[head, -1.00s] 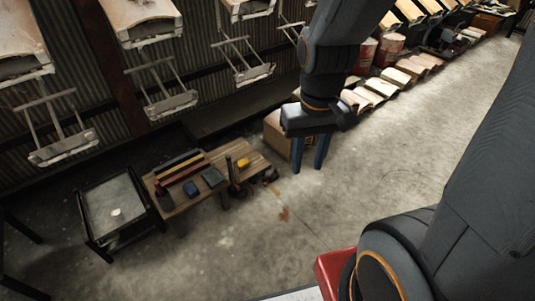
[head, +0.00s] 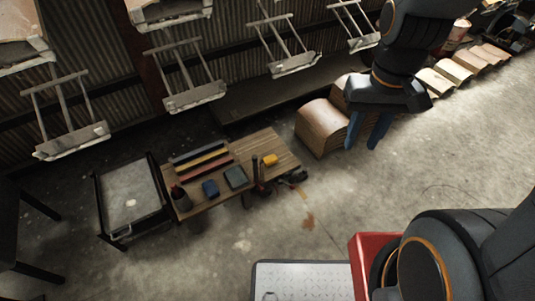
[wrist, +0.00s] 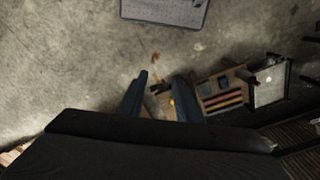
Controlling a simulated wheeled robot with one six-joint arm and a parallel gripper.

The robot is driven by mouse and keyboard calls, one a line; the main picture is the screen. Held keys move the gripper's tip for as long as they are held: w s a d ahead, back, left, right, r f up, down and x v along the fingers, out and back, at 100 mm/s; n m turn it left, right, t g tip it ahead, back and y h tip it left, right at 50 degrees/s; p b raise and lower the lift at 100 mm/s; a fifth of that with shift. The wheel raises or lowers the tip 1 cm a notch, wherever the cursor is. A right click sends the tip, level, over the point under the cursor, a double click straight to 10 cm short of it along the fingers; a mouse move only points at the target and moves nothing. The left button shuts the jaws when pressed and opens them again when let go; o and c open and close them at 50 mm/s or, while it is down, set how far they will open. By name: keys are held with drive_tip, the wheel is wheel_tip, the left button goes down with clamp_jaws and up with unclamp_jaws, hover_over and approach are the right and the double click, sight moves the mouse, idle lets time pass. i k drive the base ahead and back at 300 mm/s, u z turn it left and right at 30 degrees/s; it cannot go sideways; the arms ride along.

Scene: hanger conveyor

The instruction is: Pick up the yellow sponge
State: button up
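A small yellow block, which I take for the sponge (head: 270,160), lies near the right end of a low wooden table (head: 222,200). In the wrist view my gripper (wrist: 165,78) also shows apart fingertips.
Blue and dark blocks, long coloured bars (head: 203,158), a dark cup (head: 179,196) and upright dark items share the table. A black-framed tray stand (head: 130,200) is at its left. Metal hangers (head: 192,95) hang above.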

sight(272, 159)
drive_tip(key=u, duration=0.45)
drive_tip(key=i, duration=0.85)
drive_tip(key=u, duration=0.55)
